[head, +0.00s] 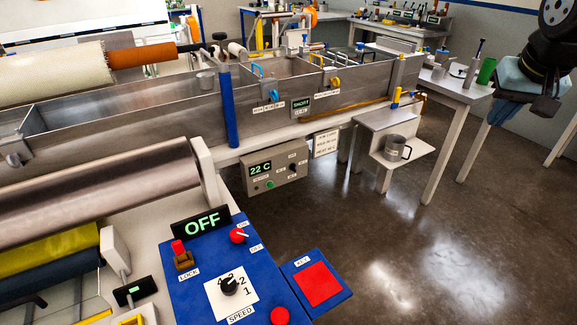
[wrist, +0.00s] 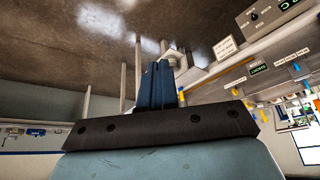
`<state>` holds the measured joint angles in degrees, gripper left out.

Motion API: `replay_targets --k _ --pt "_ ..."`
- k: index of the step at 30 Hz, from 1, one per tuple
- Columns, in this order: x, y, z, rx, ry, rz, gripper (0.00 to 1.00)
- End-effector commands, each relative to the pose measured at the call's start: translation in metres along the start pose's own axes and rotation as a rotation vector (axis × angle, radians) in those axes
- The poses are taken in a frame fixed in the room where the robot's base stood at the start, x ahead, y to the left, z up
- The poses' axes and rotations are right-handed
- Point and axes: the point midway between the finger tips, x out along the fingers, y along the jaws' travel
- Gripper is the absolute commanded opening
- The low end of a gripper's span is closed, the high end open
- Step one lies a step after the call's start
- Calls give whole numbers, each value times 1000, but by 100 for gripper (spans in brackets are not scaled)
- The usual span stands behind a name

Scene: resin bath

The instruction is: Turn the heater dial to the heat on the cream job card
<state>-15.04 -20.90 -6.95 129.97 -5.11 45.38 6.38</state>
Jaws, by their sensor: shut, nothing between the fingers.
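The heater box (head: 274,172) is a grey panel under the front edge of the metal bath. Its display reads 22 C. A dark dial (head: 293,167) is on its right half; the marks around it are too small to read. A pale card (head: 326,143) with small dark lines, illegible here, hangs just right of the box. My gripper (head: 543,106) is at the far right, well away from the box. In the wrist view its blue fingers (wrist: 158,72) are together and empty; the card (wrist: 222,47), box (wrist: 283,15) and dial (wrist: 253,16) show upside down at upper right.
A blue control panel (head: 190,285) with an OFF display, knobs and a speed dial stands at the front. A small stand (head: 385,125) holds a metal mug (head: 397,148) right of the card. A table (head: 450,90) stands beyond. The floor (head: 400,240) between is clear.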

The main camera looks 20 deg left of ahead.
Motion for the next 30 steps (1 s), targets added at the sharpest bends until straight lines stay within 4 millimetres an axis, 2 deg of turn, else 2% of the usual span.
replay_targets --k 1,6,11,15,21,26,30 --pt "11 -8 -14 -14 -9 -1 0" --pt "46 -35 -57 -44 -19 4 0" --pt "83 -67 -92 -79 -26 14 0" --pt "118 -100 -117 -115 -28 27 0" --pt "173 -154 -144 -174 -24 50 0" --pt "219 -203 -157 -231 -13 70 0" --pt "260 -250 -162 -288 2 88 0"
